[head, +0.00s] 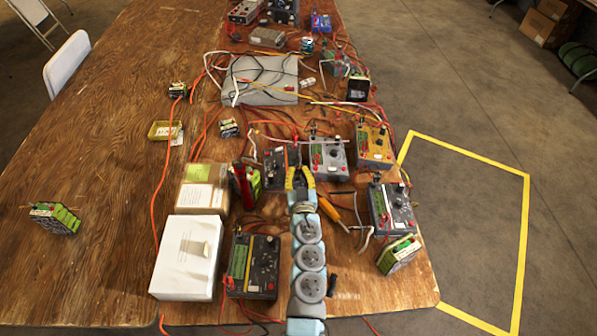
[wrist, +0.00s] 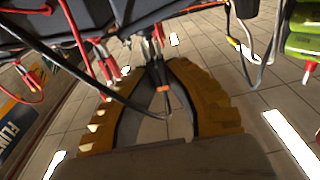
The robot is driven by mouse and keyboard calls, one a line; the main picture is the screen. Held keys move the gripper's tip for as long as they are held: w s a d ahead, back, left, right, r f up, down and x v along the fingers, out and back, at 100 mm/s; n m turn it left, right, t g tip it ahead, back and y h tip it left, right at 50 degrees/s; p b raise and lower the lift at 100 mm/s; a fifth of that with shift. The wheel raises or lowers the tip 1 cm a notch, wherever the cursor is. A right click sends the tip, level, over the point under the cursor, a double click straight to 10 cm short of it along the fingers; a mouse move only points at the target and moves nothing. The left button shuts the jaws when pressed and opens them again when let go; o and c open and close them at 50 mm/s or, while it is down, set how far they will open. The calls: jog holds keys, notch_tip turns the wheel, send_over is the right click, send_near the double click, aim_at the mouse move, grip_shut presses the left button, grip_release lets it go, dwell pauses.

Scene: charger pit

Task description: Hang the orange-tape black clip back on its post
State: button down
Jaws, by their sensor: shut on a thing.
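My gripper (wrist: 157,65) has yellow ribbed fingers and is shut on the black clip (wrist: 155,72). A band of orange tape (wrist: 163,88) shows on it between the fingers, and a black lead runs off to the upper left. In the head view my gripper (head: 300,178) is between a dark grey charger (head: 281,160) and a light grey charger (head: 328,152); the clip is too small to make out there. Dark casing edges and several red clips (wrist: 108,68) are close above the fingers in the wrist view. I cannot tell which post is the clip's own.
A white box (head: 187,257), a cardboard box (head: 203,186) and another dark charger (head: 253,265) crowd the left of my arm. A grey charger (head: 392,207) and green battery (head: 399,254) stand right. Loose leads cross the table; its left side is mostly clear.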

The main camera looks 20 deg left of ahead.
dwell(0.4)
jog(key=c, duration=1)
grip_release()
jog(key=shift+c, duration=0.2)
jog(key=shift+o, duration=1.2)
notch_tip(320, 180, up, 8)
jog(key=p, duration=0.8)
jog(key=shift+f, duration=0.25)
